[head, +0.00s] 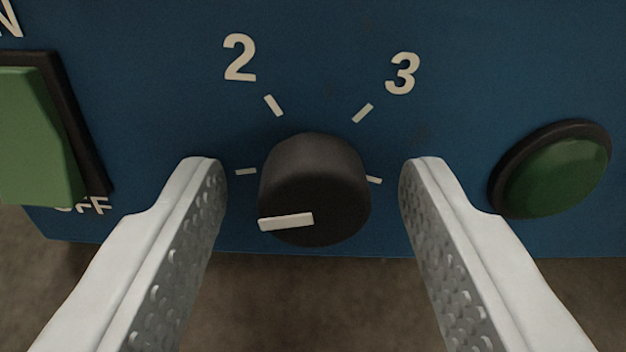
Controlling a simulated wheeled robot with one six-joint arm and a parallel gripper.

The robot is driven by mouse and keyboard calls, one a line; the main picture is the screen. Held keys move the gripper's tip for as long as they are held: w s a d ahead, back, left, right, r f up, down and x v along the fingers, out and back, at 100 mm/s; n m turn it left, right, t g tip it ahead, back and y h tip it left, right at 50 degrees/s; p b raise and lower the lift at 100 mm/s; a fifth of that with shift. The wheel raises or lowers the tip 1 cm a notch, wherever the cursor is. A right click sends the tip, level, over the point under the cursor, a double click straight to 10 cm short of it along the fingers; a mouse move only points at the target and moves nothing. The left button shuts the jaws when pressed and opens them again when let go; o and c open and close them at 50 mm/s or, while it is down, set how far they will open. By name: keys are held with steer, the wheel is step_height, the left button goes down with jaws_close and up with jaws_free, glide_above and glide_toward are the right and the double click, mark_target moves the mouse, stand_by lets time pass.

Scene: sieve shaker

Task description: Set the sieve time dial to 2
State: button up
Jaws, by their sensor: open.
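The black time dial (316,180) sits at the middle of the head view on a blue panel (150,130). Its white pointer line lies nearly level and points left, toward the left tick mark, not at the 2. The number 2 (240,58) stands above left of the dial with its tick below it. The number 3 (402,74) stands above right. My gripper (313,175) is open, with one finger left of the dial and one right of it. A gap shows between each finger and the dial. The fingers hide any labels beside the side ticks.
A green rocker switch (38,138) with ON and OFF lettering is left of my left finger. A round green button (553,175) in a black ring is right of my right finger. Below the panel's lower edge is a brown surface (310,305).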

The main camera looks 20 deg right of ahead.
steer(key=c, duration=1)
steer(key=shift+o, duration=0.2)
steer(key=shift+m, duration=0.3)
steer(key=m, duration=0.9)
steer(key=shift+d+y, duration=0.1)
steer(key=shift+y, duration=0.2)
steer(key=shift+m, duration=1.8)
